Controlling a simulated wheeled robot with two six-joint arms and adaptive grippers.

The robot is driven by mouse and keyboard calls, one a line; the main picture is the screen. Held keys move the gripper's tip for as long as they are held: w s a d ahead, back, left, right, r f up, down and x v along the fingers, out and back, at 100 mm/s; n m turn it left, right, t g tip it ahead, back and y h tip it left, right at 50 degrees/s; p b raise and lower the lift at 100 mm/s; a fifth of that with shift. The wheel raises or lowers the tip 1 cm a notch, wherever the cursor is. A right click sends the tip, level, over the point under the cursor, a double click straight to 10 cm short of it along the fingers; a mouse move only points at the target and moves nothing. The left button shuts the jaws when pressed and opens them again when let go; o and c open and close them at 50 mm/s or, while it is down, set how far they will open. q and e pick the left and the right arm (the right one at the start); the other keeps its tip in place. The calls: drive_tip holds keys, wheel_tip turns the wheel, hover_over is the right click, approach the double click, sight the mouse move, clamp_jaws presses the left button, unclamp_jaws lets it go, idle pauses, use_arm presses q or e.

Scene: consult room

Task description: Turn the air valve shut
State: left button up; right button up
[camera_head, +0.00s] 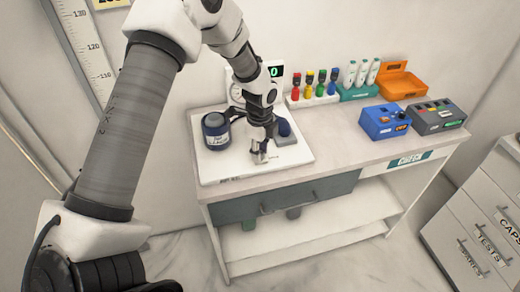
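A white board (293,157) lies on the left end of the bench. On it stand a dark blue cylinder with a white label (216,131), a round gauge (237,92) partly behind my arm, and a dark grey-blue rounded piece (284,129). My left gripper (260,157) points down over the board, just left of and in front of the rounded piece. Its fingertips are close to the board and look near each other; whether they hold anything is too small to tell. I cannot make out the air valve; the gripper may hide it. My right gripper is out of view.
A display with a green 0 (274,72) stands behind. Coloured bottles (321,84), white tubes in a teal holder (360,76), an open orange case (400,83), a blue box (384,122) and a grey box (437,116) fill the bench's back and right. Its front middle (345,158) is clear.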

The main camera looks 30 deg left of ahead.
use_arm(q)
clamp_jaws()
drive_tip(key=shift+f, duration=0.1)
drive_tip(key=shift+n, duration=0.3)
drive_tip(key=n+p, duration=0.1)
drive_tip(key=n, duration=0.1)
drive_tip(key=shift+n, duration=0.3)
drive_tip(key=n+p, duration=0.1)
drive_tip(key=n, duration=0.3)
drive_tip(key=shift+s+f+n, duration=0.1)
drive_tip(key=shift+n, duration=0.2)
drive_tip(key=n+p, duration=0.1)
drive_tip(key=n, duration=0.4)
drive_tip(key=shift+p, duration=0.4)
drive_tip(key=n+p, duration=0.1)
drive_tip(key=n, duration=0.4)
